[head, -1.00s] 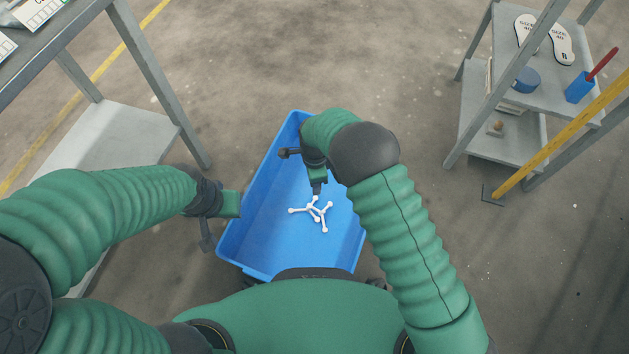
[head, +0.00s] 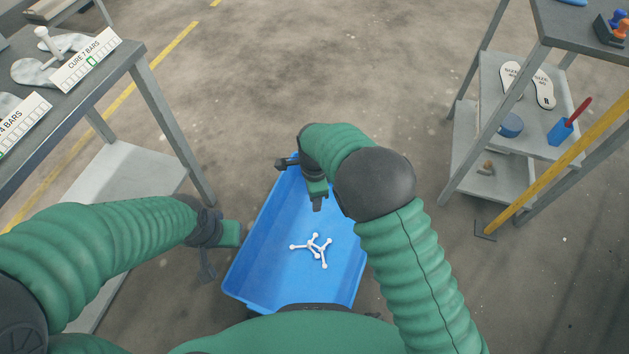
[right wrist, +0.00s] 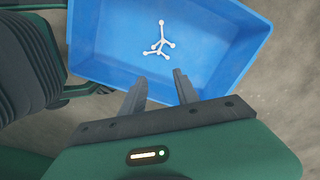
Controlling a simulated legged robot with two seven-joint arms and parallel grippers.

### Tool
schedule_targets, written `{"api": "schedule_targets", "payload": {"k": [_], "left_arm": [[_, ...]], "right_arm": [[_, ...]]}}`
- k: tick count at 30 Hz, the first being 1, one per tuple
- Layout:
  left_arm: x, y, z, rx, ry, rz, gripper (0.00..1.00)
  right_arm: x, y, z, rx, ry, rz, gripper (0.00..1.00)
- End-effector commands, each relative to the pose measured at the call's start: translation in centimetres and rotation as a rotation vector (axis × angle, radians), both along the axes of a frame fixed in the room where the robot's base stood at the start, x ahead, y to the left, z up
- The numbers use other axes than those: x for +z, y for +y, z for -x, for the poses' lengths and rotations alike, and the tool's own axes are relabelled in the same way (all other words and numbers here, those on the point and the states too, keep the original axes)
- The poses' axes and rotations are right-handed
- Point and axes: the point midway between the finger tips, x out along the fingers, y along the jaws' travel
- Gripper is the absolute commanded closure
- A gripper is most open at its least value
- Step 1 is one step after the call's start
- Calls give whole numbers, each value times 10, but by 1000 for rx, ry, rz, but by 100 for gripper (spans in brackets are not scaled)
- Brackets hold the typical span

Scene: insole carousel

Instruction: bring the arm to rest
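My right arm reaches over a blue bin (head: 253,262). Its gripper (head: 317,204) hangs above the far part of the bin. In the right wrist view the two fingers of my right gripper (right wrist: 160,90) stand apart with nothing between them. White jointed pieces with ball ends (head: 316,248) lie on the bin floor; they also show in the right wrist view (right wrist: 158,44), beyond the fingertips and apart from them. My left gripper (head: 207,262) points down, left of the bin; its finger opening cannot be made out.
At the left a grey table (head: 100,82) carries insole shapes and a "CURE 7 BARS" card (head: 88,61). At the right a grey shelf rack (head: 487,118) holds printed insoles (head: 543,90), a blue round tin (head: 510,125) and a blue holder (head: 560,132).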

Motion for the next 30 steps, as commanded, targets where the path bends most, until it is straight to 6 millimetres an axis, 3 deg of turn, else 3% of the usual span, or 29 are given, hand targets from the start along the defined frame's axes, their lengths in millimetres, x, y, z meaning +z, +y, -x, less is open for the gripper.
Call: {"api": "schedule_targets", "payload": {"k": [6, 8, 11, 15, 18, 26, 27, 30], "left_arm": [[0, 0, 0, 0, 0, 0, 100], [0, 0, 0, 0, 0, 0, 100], [0, 0, 0, 0, 0, 0, 100], [0, 0, 0, 0, 0, 0, 100], [0, 0, 0, 0, 0, 0, 100], [0, 0, 0, 0, 0, 0, 100], [29, 0, 0, 0, 2, 0, 100], [61, 0, -1, 0, -2, 0, 100]], "right_arm": [[5, -7, 1, 23, -4, -3, 63], [14, -21, 3, 75, -14, -9, 63], [40, -58, 16, 244, -46, -21, 63], [74, -116, 54, 577, -111, -8, 63], [90, -148, 88, 810, -151, 24, 63], [106, -202, 179, 1345, -199, 161, 63], [135, -199, 174, 1343, -200, 159, 63], [165, -198, 173, 1341, -196, 154, 63]]}}
